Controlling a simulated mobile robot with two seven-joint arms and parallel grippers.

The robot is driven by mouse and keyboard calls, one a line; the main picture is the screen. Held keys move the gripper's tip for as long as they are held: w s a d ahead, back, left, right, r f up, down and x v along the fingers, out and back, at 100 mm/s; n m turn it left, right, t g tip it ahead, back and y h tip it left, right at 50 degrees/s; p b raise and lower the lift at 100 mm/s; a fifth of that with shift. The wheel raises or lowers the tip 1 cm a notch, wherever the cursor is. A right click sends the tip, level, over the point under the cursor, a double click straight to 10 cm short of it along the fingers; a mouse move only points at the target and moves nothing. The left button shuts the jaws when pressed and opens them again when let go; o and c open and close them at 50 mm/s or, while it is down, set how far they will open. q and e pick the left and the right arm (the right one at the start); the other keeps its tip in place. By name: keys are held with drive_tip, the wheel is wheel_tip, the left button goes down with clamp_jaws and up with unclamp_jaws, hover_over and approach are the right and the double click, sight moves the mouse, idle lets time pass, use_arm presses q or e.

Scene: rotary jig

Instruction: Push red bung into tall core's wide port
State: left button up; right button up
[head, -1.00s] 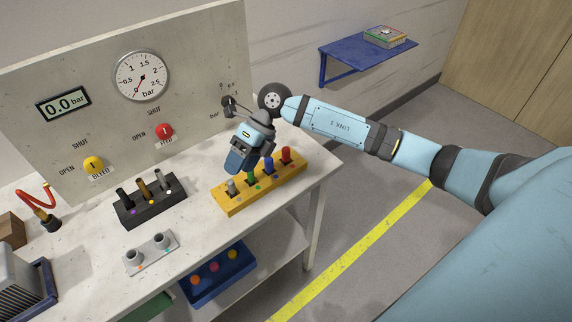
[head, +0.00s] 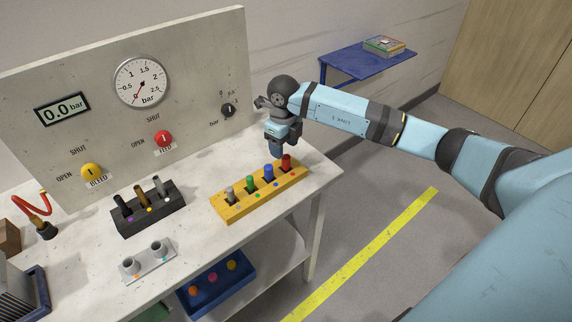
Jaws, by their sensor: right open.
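The red bung (head: 286,163) stands upright in the right end slot of the yellow rack (head: 232,214). My right gripper (head: 277,155) is open and points down just above and behind the right end of this rack. Its fingertips are close to the red bung and the blue bung (head: 268,173); I cannot tell whether they touch. The dark block (head: 130,228) holds a black, a brown and a grey upright cylinder; I cannot tell which is the tall core, and no wide port is clear. My left gripper is not in view.
A green bung (head: 250,184) and a grey bung (head: 230,195) share the yellow rack. A pale plate (head: 150,268) with two grey sockets lies in front. The gauge panel (head: 205,70) stands behind. A blue bin (head: 222,289) sits below; the bench's right end is clear.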

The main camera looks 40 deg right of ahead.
sight(286, 156)
drive_tip(key=f, duration=0.4)
drive_tip(key=shift+s+d+f+p, duration=0.1)
drive_tip(key=shift+s+p, duration=0.25)
drive_tip(key=shift+p, duration=0.05)
drive_tip(key=shift+f, duration=0.45)
drive_tip(key=c, duration=1.1)
